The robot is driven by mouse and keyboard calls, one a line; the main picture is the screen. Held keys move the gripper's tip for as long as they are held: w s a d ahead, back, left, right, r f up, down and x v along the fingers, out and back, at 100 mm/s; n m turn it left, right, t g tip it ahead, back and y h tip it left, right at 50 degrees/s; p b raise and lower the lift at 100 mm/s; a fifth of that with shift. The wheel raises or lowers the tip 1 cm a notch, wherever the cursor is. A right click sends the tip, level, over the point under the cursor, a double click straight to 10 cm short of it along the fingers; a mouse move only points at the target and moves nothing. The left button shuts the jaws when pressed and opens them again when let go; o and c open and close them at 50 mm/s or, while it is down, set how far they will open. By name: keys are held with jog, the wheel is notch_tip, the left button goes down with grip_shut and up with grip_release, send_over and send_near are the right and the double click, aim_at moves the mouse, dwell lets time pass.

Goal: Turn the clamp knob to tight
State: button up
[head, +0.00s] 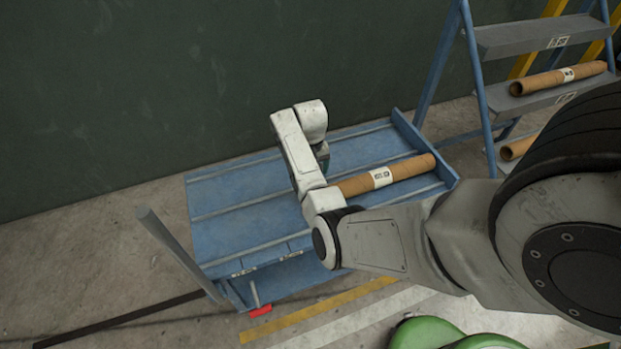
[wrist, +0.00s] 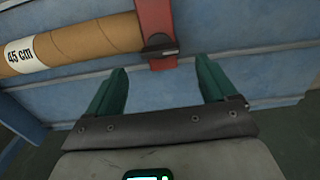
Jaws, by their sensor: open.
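A red clamp strap (wrist: 154,22) runs down the blue bench surface in the wrist view. A small dark clamp knob (wrist: 160,46) sits near its lower end, its bar lying nearly crosswise. My gripper (wrist: 160,66) is open, with its two teal fingers apart and nothing between them. The fingertips straddle the strap's line, just below the knob in the picture; I cannot tell if they touch the surface. In the head view my arm hides the clamp, and only a bit of teal at my gripper (head: 323,160) shows.
A cardboard tube labelled 45 cm (wrist: 85,48) lies left of the strap, close to it. It also shows on the blue bench (head: 235,185) in the head view. A stepladder (head: 520,38) with more tubes stands right. A dark wall is behind.

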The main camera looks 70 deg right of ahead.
notch_tip(320, 180, up, 5)
jog(key=shift+r, duration=0.1)
dwell(0.7)
jog(key=s+a+n, duration=0.3)
jog(key=s+a, duration=0.1)
jog(key=a, duration=0.6)
jog(key=s+a+n, duration=0.3)
jog(key=s+a, duration=0.1)
jog(key=a, duration=0.7)
jog(key=s+a+n+t, duration=0.1)
jog(key=s+a+n, duration=0.2)
jog(key=a, duration=0.8)
jog(key=shift+s+r, duration=0.15)
jog(key=shift+s, duration=0.25)
